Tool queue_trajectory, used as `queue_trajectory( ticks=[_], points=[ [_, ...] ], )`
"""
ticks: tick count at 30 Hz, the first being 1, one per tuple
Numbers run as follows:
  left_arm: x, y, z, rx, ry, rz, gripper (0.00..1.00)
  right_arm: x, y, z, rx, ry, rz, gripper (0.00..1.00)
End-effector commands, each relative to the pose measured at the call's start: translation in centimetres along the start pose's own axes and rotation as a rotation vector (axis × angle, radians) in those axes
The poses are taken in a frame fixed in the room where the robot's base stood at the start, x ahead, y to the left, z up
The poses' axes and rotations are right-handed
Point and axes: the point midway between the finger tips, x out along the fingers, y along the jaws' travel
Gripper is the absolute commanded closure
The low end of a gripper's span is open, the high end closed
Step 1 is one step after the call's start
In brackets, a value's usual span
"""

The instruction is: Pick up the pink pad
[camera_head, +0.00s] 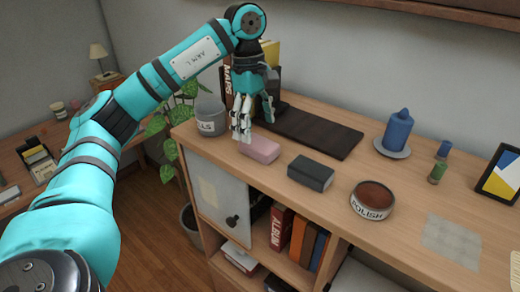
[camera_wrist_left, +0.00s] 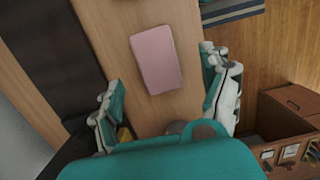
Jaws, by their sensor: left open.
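The pink pad (camera_head: 260,149) is a small flat block with rounded corners, lying on the wooden cabinet top near its front edge. In the left wrist view the pink pad (camera_wrist_left: 156,60) lies ahead of the fingers, between their lines. My left gripper (camera_head: 245,133) points down just above and behind the pad, on its left side, with its fingers apart. In the left wrist view the left gripper (camera_wrist_left: 166,95) is open with nothing between its fingers. My right gripper is in neither view.
A dark block (camera_head: 311,173) lies right of the pad. A dark board (camera_head: 308,131) lies behind. A grey pot (camera_head: 209,116) stands left, and a tin labelled POLISH (camera_head: 372,200) is farther right. A blue candle (camera_head: 398,131) stands on a dish. Books (camera_head: 272,62) stand behind the gripper.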

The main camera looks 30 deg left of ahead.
Motion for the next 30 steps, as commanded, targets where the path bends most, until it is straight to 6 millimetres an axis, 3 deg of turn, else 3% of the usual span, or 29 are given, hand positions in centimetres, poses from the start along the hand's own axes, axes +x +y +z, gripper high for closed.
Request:
queue_trajectory(
  ticks=[3,6,15,24,30],
  points=[
    [0.7,0.0,0.0,0.000,0.001,0.001,0.20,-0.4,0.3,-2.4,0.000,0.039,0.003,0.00],
    [1.2,0.1,0.0,0.000,0.001,-0.001,0.20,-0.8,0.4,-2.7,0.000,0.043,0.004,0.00],
    [5.3,0.6,-0.2,0.000,0.000,-0.001,0.20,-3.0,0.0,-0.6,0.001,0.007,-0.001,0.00],
    [6.1,0.7,-0.2,0.001,-0.001,0.002,0.20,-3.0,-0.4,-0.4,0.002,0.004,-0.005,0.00],
    [6.0,0.7,-0.2,0.001,0.000,0.002,0.45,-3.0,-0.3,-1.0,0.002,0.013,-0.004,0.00]
  ],
)
